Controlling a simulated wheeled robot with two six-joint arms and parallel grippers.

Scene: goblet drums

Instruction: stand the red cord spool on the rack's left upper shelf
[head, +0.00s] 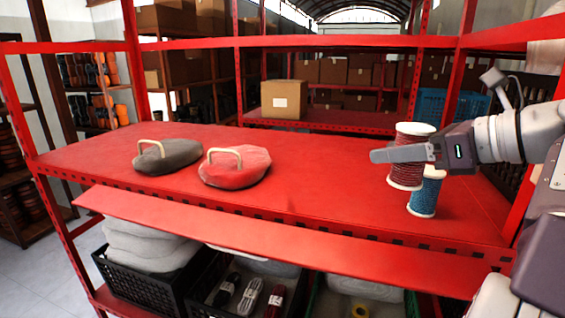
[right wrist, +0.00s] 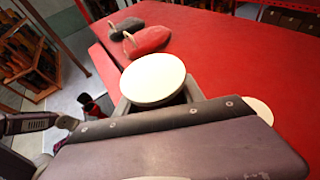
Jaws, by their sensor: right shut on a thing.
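The red cord spool (head: 406,175), with white end discs and red-and-white cord, is in my right gripper (head: 402,153) at the right of the head view. The gripper is shut around it, a finger crossing its front. The spool is nearly upright and appears raised above the red upper shelf (head: 310,190). In the right wrist view its pale top disc (right wrist: 153,78) shows and hides much of the grip. My left gripper does not show in the head view.
A dark grey bag (head: 167,157) and a red bag (head: 235,168), both with handles, lie left of centre on the shelf. Between the red bag and the spools the shelf is clear. Black crates (head: 150,285) sit below. A cardboard box (head: 284,99) stands behind.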

